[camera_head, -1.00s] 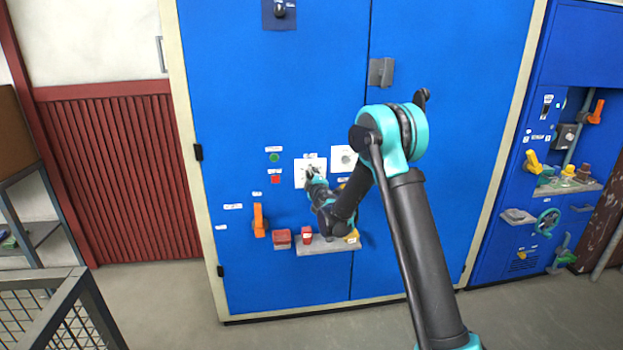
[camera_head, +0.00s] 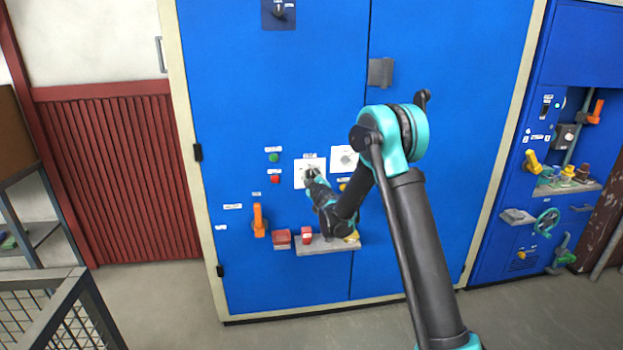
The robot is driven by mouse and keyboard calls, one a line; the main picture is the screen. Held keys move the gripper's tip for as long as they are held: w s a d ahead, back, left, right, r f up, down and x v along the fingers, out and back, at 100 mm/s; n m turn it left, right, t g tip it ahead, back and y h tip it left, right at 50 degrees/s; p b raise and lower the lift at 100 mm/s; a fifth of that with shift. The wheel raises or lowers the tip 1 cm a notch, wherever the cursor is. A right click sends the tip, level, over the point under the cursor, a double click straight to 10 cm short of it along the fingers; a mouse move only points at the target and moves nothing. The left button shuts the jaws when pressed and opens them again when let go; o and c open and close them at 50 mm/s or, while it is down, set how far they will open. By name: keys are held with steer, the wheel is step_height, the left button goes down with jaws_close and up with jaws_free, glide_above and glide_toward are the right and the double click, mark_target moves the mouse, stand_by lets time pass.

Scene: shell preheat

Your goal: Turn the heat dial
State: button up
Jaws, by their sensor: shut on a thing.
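Two white dial plates are on the blue cabinet front (camera_head: 275,90). My gripper (camera_head: 311,174) is at the left plate (camera_head: 299,181), shut on the knob at its middle. The knob is mostly hidden behind my fingers, and its pointer angle cannot be read. The right dial plate (camera_head: 343,158) is partly beside my arm, with its small knob in view. The labels are too small to read, so I cannot tell from them which plate is the heat dial.
A green button (camera_head: 273,157) and a red button (camera_head: 275,179) are left of the plates. Below are an orange lever (camera_head: 259,220), red blocks (camera_head: 282,238) and a grey ledge (camera_head: 312,248). Another blue panel with levers and a handwheel (camera_head: 546,222) is at right.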

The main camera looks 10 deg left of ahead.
steer(key=o, duration=1.2)
steer(key=shift+c, duration=0.2)
steer(key=v, duration=1.2)
steer(key=s+d+m+g+h, duration=0.2)
steer(key=s+d+m+h, duration=0.3)
steer(key=d, duration=0.7)
steer(key=s+d+m+g+h, duration=0.2)
steer(key=s+d+m, duration=0.3)
steer(key=d, duration=0.7)
steer(key=s+d+f+m+g, duration=0.1)
steer(key=s+f+g, duration=0.1)
steer(key=s, duration=0.8)
steer(key=s+d+f+m+g+y, duration=0.1)
steer(key=s+f, duration=0.4)
steer(key=s, duration=0.5)
steer(key=s+d+f+m+g, duration=0.1)
steer(key=s+d+f+g, duration=0.2)
steer(key=s, duration=0.7)
steer(key=shift+f+g+y, duration=0.3)
steer(key=shift+f+g, duration=0.1)
steer(key=shift+g, duration=0.8)
